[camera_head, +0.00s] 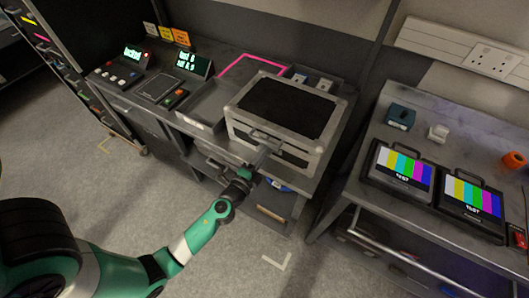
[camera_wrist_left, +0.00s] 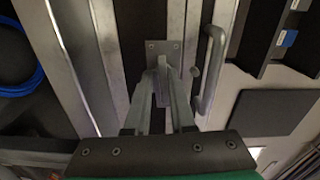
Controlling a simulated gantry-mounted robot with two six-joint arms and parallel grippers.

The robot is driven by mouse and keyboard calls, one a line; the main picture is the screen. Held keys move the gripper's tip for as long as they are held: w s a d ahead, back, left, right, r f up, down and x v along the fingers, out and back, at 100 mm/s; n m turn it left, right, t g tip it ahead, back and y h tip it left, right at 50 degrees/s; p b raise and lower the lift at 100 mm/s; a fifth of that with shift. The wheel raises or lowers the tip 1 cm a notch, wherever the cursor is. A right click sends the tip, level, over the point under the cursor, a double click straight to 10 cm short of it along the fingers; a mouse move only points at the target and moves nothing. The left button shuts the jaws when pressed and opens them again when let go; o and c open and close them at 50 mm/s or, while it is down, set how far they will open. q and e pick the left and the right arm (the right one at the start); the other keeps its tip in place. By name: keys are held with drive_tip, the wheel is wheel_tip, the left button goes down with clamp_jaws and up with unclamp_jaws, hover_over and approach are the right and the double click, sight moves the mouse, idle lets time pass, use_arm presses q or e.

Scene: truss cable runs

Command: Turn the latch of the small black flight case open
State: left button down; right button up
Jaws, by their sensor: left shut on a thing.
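The small flight case (camera_head: 290,106) has a black top and silver metal edges, and stands with its lid down on the bench. My left gripper (camera_head: 265,146) is at the case's front face, reaching in from the lower left. In the left wrist view, my left gripper's two fingers (camera_wrist_left: 160,88) are shut on the latch (camera_wrist_left: 163,47), a small grey metal tab with a screwed plate. The fingers cover part of the latch. A curved metal handle (camera_wrist_left: 214,62) is just right of the fingers. My right gripper is in neither view.
A grey tray (camera_head: 200,121) lies left of the case, beside a control panel (camera_head: 160,88). Two test monitors (camera_head: 402,168) (camera_head: 470,205) lie on a separate bench at right. A blue cable (camera_wrist_left: 25,72) shows at left in the wrist view. The floor in front is mostly clear.

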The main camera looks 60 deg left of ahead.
use_arm(q)
drive_tip(key=shift+w+r+m, duration=0.1)
drive_tip(key=shift+r+m, duration=0.4)
drive_tip(key=shift+m, duration=0.1)
drive_tip(key=c, duration=1)
unclamp_jaws()
drive_tip(key=shift+o, duration=0.2)
drive_tip(key=shift+f, duration=0.1)
drive_tip(key=shift+f, duration=0.15)
drive_tip(key=b+v, duration=0.2)
drive_tip(key=v, duration=0.9)
drive_tip(key=shift+s, duration=0.3)
drive_tip(key=shift+w+d, duration=0.1)
drive_tip(key=shift+d, duration=0.1)
